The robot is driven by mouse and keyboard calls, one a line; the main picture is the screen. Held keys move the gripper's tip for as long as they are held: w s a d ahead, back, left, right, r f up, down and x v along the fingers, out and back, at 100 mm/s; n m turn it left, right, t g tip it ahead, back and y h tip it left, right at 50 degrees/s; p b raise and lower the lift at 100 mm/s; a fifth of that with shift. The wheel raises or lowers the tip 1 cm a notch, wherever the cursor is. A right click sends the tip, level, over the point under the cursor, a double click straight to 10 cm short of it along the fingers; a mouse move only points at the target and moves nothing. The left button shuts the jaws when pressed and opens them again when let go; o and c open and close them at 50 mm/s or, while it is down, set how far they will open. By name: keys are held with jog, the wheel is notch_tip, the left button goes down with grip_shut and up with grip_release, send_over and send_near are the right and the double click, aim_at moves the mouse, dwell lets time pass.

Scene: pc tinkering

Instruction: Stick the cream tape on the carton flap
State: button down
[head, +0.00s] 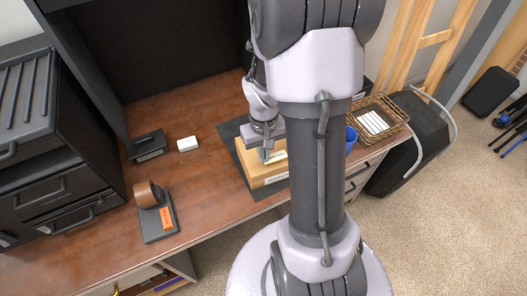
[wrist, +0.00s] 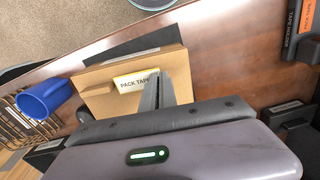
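The tan carton (head: 262,177) sits on a dark mat at the middle of the desk; in the wrist view its top (wrist: 105,100) faces me. The cream tape (wrist: 135,83), a short strip with yellow edges and the words "PACK TAPE", is over the carton top; it also shows in the head view (head: 277,157). My gripper (wrist: 157,78) points down at the tape, its narrow fingers together at the strip's right end. It also shows in the head view (head: 266,158). The fingers hide that end, and I cannot tell whether the strip fully touches the flap.
A holder (head: 158,222) with a brown roll and orange label stands at the front left. A white block (head: 187,144) and a small black box (head: 149,145) lie behind it. A blue cup (wrist: 45,97) and wicker basket (head: 378,116) are right of the carton in the head view.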

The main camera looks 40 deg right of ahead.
jog(key=shift+f, duration=0.7)
jog(key=shift+f+b, duration=0.45)
jog(key=shift+b, duration=0.15)
dwell(0.5)
jog(key=c, duration=2.1)
grip_release()
jog(key=o, duration=0.5)
jog(key=shift+r, duration=0.1)
notch_tip(320, 180, up, 17)
jog(key=p, duration=0.7)
jog(key=shift+r+p, duration=0.1)
jog(key=shift+p, duration=0.25)
